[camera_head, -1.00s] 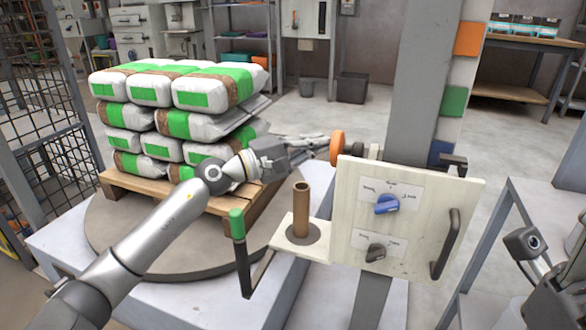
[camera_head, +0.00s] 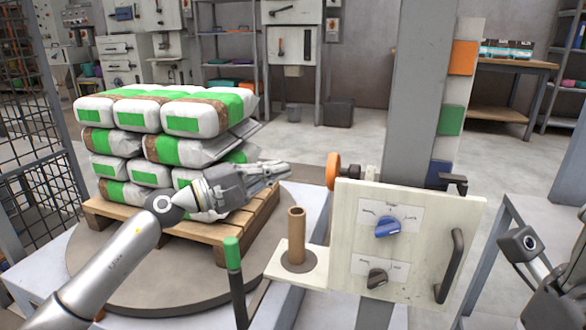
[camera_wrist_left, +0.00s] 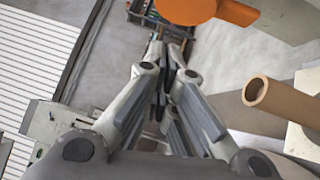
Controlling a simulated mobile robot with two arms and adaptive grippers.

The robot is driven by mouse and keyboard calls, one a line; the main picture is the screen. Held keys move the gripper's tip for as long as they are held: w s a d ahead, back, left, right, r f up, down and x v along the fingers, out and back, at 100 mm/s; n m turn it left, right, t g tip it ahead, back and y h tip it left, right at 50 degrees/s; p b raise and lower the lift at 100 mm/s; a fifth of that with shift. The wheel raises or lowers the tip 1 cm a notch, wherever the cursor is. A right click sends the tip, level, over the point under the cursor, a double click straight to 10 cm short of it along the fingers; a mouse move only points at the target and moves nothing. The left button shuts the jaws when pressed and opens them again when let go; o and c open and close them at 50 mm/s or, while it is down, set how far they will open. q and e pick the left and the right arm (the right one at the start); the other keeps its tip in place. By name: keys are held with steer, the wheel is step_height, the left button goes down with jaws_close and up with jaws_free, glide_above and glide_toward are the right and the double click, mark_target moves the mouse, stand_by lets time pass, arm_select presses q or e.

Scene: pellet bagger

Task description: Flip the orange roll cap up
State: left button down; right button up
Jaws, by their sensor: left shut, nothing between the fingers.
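The orange roll cap (camera_head: 334,171) is a disc standing on edge at the left end of a short horizontal shaft beside the grey post. It also shows at the top of the left wrist view (camera_wrist_left: 185,10), partly cut off. My left gripper (camera_head: 288,170) is shut and empty. Its fingertips point right, at about the cap's height in the head view, with a gap between them and the cap. In the left wrist view the closed fingers (camera_wrist_left: 172,48) lie below the cap in the picture. My right gripper's fingers do not show.
A brown tube (camera_head: 297,232) stands on a pale shelf beside a panel (camera_head: 350,270) with a blue knob (camera_head: 387,227) and a dark handle. Stacked bags (camera_head: 190,120) on a wooden pallet (camera_head: 250,218) stand behind my left arm. A green-topped lever (camera_head: 233,255) rises in front.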

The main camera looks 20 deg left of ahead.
arm_select(q)
steer(key=shift+v, duration=2.9)
steer(key=shift+r, duration=0.1)
